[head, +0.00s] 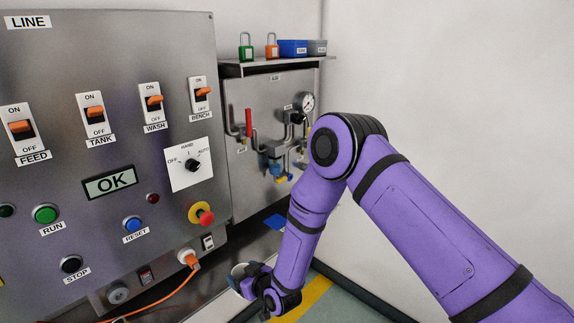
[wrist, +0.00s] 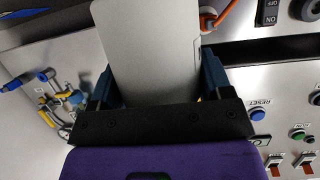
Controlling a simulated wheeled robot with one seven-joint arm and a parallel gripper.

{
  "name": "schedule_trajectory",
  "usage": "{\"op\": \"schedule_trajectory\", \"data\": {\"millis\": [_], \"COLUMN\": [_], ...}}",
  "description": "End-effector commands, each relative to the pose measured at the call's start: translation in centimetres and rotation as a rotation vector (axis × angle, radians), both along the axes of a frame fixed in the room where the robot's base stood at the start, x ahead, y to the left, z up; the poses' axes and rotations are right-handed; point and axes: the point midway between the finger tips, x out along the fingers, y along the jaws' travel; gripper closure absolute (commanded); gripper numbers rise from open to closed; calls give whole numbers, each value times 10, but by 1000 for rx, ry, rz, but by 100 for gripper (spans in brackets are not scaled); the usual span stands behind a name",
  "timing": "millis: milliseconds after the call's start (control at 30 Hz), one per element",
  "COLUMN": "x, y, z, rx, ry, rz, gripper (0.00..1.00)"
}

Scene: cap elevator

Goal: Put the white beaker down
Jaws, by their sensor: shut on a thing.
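The white beaker (head: 237,271) shows only in part in the head view, at the lower middle by the steel ledge. My gripper (head: 252,279) is at its right side and hides much of it. In the wrist view the beaker is a large pale grey-white shape (wrist: 155,45) running up out of the top edge. The two blue fingers of my gripper (wrist: 158,78) press on its two sides, so the gripper is shut on it. I cannot tell whether the beaker's base touches the ledge.
A steel ledge (head: 262,245) runs below the panels, with a blue patch (head: 275,222) on it. An orange cable (head: 165,297) with its plug hangs close left of the beaker. A red stop button (head: 204,215) juts out above. Pipes and a gauge (head: 307,102) stand behind.

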Motion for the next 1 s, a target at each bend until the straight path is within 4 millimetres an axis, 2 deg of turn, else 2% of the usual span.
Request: {"op": "schedule_trajectory", "data": {"millis": [167, 333, 500, 667, 800, 900, 1000], "x": [29, 53, 64, 63, 53, 44, 36], "y": [-67, -150, -236, -317, -381, -417, -442], "z": [6, 14, 24, 35, 44, 50, 54], "rx": [0, 3, 3, 3, 3, 1, 0], "ry": [5, 7, 7, 6, 4, 4, 2], "rz": [-116, -258, -406, -547, -666, -735, -785], "gripper": [54, 54, 54, 54, 54, 54, 54]}}
